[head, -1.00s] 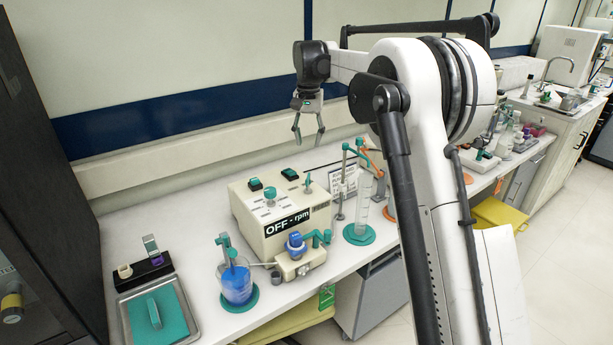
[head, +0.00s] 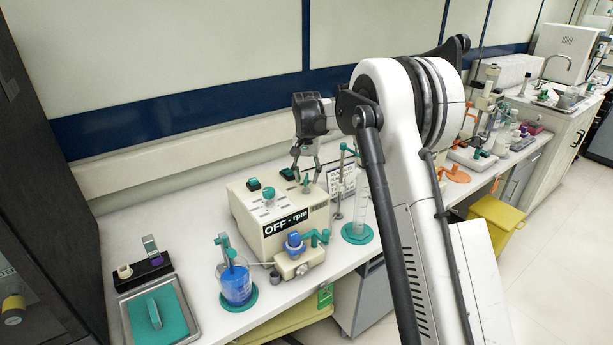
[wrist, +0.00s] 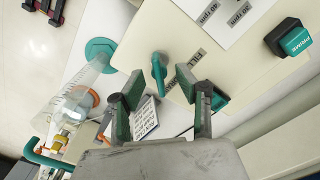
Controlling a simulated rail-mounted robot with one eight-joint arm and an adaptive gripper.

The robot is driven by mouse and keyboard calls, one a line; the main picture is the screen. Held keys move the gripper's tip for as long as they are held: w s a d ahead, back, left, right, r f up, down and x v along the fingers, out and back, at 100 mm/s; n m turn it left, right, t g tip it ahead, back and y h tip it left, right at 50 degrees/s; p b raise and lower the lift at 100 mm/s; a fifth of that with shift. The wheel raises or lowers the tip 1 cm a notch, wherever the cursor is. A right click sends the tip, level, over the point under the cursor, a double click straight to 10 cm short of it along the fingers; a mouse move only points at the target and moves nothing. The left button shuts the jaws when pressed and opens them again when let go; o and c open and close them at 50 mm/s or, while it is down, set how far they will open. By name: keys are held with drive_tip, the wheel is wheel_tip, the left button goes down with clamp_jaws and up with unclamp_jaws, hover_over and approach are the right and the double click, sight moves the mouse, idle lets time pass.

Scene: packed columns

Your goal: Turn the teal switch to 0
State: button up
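A cream pump box (head: 285,222) marked "OFF - rpm" stands on the bench in the head view. On its top are a teal lever switch (head: 306,184), a round teal knob (head: 268,195) and two teal rocker switches, one at the left (head: 254,184) and one at the back (head: 287,174). My gripper (head: 305,177) is open, pointing down just above the lever switch. In the wrist view the lever switch (wrist: 159,72) lies between and just beyond my open fingertips (wrist: 160,84). I cannot tell if they touch it. One rocker (wrist: 217,98) is partly hidden by a finger.

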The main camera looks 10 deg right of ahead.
drive_tip(key=shift+c, duration=0.4)
clamp_jaws()
drive_tip(key=shift+n+b, duration=0.3)
drive_tip(key=n+b, duration=0.2)
drive_tip(key=n, duration=0.1)
drive_tip(key=shift+a+f, duration=0.1)
drive_tip(key=shift+f, duration=0.05)
drive_tip(key=n+b, duration=0.2)
drive_tip(key=n, duration=0.3)
drive_tip(key=shift+a, duration=0.15)
drive_tip(key=n+b, duration=0.1)
drive_tip(key=n, duration=0.3)
drive_tip(key=shift+n, duration=0.4)
drive_tip(key=n+b, duration=0.1)
drive_tip(key=n, duration=0.3)
drive_tip(key=shift+s+a, duration=0.1)
drive_tip(key=shift+a, duration=0.05)
drive_tip(key=shift+n, duration=0.3)
